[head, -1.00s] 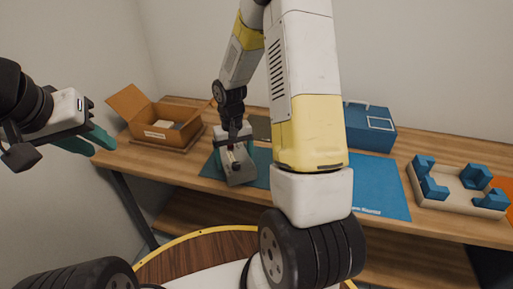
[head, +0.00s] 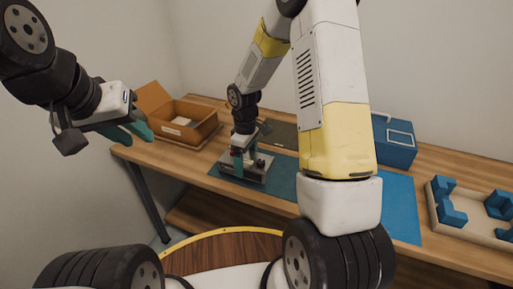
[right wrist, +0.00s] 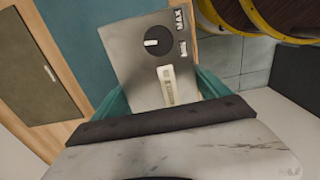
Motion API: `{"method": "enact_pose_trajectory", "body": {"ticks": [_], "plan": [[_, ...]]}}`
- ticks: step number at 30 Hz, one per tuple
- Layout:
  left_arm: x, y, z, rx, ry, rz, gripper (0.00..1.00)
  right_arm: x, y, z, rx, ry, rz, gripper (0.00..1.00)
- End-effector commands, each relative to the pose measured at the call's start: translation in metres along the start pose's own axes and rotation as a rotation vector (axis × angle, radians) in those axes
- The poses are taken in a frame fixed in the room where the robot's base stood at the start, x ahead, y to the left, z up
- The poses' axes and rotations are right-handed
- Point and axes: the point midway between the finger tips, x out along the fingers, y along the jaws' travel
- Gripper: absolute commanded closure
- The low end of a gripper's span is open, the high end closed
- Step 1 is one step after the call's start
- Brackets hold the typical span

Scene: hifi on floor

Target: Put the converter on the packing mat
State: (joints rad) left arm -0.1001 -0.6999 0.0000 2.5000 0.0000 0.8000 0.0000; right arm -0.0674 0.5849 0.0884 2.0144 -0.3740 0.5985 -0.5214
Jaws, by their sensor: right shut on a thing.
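The converter (right wrist: 151,58), a grey metal box with a dark round dial and a white knob, is between the teal fingers of my right gripper (right wrist: 162,92). In the head view my right gripper (head: 243,163) points down, shut on the converter (head: 240,174), over the left end of the blue mat (head: 398,205). The box looks near level; I cannot tell whether it touches the mat. My arm hides the mat's middle. My left gripper (head: 132,132) is empty and looks open, in the air left of the table.
An open cardboard box (head: 195,113) stands at the table's back left. A dark flat sheet (head: 280,133) lies behind the blue mat. A blue case (head: 394,147) stands at the back right. A beige tray with blue corner blocks (head: 470,232) is at the right.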

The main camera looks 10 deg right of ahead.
Motion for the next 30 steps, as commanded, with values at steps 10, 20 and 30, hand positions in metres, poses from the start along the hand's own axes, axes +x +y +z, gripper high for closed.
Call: {"method": "enact_pose_trajectory", "body": {"ticks": [10,20,30], "plan": [[0.000,0.000,0.000,0.000,0.000,0.000,0.71,0.005,0.057,0.028,0.004,0.001,0.001,0.86],[0.000,0.000,0.000,0.000,0.000,0.000,0.71,0.008,0.077,0.038,0.004,0.001,0.001,0.86],[0.000,0.000,0.000,0.000,0.000,0.000,0.71,0.042,0.075,0.036,0.002,0.001,0.002,0.86]]}}
